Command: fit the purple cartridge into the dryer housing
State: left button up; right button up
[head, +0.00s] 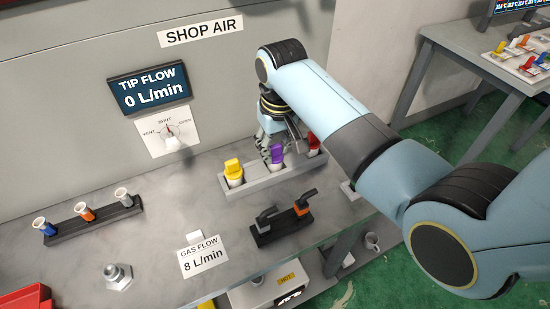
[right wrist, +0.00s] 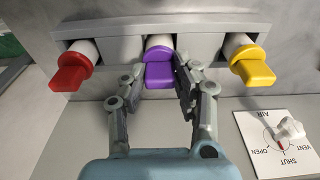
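The purple cartridge (head: 277,155) stands in the middle of a grey rack (head: 268,181), between a yellow and a red one. In the right wrist view the purple cartridge (right wrist: 159,72) lies between the two fingers of my right gripper (right wrist: 160,85). The fingers are apart, with a narrow gap visible beside the purple cap. My right gripper (head: 272,148) also shows in the head view, close at the purple cap and partly hidden by my arm. I cannot tell for sure which thing is the dryer housing. My left gripper is not in view.
A black holder with two handles (head: 282,222), a metal hex fitting (head: 117,275) and a black rack of small vials (head: 96,219) stand on the bench.

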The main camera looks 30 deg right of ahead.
grip_shut()
jog(key=shift+r+p, duration=0.8)
jog(key=shift+r, duration=3)
